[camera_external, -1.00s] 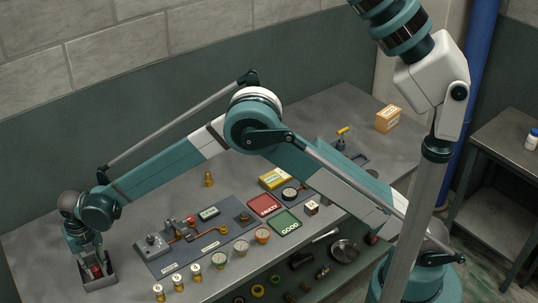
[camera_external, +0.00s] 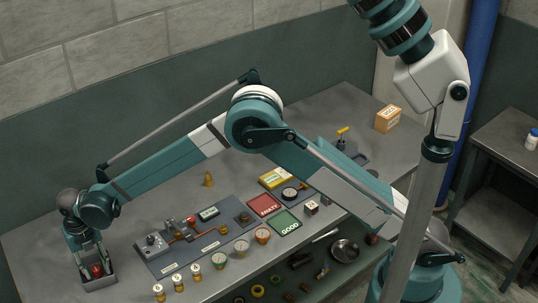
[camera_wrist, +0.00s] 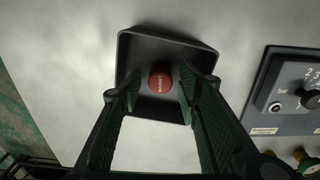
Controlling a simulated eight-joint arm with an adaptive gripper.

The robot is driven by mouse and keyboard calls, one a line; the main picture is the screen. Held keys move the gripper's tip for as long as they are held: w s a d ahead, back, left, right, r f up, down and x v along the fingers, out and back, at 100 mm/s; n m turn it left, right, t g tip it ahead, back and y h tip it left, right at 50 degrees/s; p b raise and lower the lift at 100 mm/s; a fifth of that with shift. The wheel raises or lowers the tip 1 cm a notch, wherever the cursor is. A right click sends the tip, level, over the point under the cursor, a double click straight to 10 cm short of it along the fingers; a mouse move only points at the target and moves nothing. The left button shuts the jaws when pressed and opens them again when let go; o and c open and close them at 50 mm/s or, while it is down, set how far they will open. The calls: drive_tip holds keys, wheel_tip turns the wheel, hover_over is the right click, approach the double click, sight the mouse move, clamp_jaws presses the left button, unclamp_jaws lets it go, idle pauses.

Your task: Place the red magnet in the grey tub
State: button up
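The red magnet (camera_wrist: 160,78) is a small round red piece with lettering on top. It lies in the grey tub (camera_wrist: 168,41), a dark square tray with raised walls. In the external view the tub (camera_external: 103,284) stands at the left front of the bench, and the magnet (camera_external: 97,270) shows inside it. My gripper (camera_wrist: 155,84) points down into the tub. Its two fingers are apart, one on each side of the magnet, with a gap visible on both sides. The gripper also shows in the external view (camera_external: 92,263).
Red and green mats (camera_external: 284,223) lie farther right. Bench behind the tub is clear.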

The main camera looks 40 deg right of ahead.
sight(96, 267)
wheel_tip(96, 267, up, 11)
drive_tip(key=shift+d+r, duration=0.15)
idle(0.4)
idle(0.5)
idle(0.4)
